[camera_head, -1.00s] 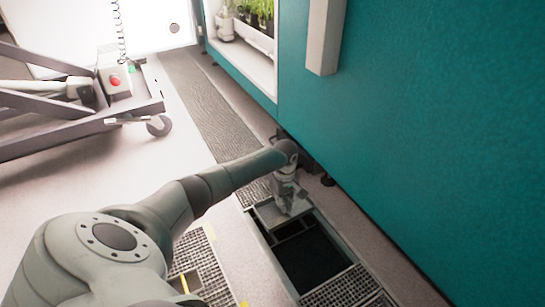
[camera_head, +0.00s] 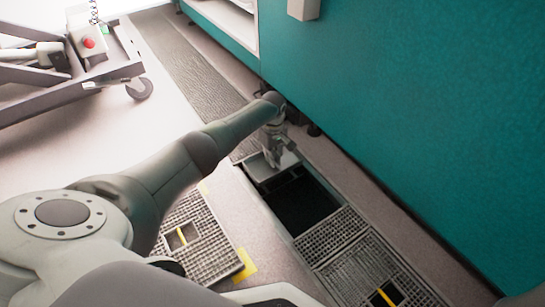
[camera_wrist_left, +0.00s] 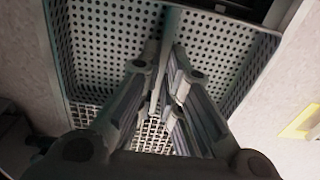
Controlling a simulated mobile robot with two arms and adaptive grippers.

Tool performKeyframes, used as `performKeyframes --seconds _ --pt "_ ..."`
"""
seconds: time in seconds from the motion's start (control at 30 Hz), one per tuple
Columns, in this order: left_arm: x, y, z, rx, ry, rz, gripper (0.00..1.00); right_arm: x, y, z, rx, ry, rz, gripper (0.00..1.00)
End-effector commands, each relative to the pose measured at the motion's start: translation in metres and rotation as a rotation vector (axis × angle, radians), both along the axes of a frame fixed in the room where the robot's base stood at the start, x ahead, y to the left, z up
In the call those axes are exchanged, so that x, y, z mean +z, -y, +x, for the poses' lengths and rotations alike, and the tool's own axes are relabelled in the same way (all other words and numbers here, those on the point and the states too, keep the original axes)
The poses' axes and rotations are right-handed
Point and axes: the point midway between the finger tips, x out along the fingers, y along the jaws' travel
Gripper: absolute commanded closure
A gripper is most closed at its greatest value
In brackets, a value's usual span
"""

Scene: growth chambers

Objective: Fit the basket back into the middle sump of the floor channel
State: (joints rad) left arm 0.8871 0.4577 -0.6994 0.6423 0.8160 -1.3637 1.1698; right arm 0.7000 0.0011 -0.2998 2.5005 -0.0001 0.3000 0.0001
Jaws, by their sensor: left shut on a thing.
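The floor channel has an open dark sump (camera_head: 305,208) between stretches of grating. My left gripper (camera_head: 277,160) points down at the far end of this opening. It is shut on the grey perforated basket (camera_wrist_left: 105,30), with its fingers around the thin upright bar in the basket's middle. In the head view, the basket (camera_head: 259,171) shows as a light grey edge at the far end of the opening. I cannot tell how deep it sits. My right gripper is not in view.
A loose grate (camera_head: 205,262) with a yellow handle lies on the floor left of the channel. Channel grating (camera_head: 330,233) continues nearer me. The teal chamber wall (camera_head: 400,110) stands close on the right. A wheeled lift (camera_head: 100,85) stands at the upper left.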

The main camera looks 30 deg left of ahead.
Motion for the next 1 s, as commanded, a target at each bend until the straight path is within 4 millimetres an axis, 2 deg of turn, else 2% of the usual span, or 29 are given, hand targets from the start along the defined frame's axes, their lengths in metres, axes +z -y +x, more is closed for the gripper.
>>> performKeyframes --seconds 0.43,1.0 --pt "-0.015 0.000 0.000 0.000 0.001 0.000 1.00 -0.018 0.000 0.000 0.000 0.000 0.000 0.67" --pt "-0.033 0.000 0.000 0.001 0.001 -0.001 1.00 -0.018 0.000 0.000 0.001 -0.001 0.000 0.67"
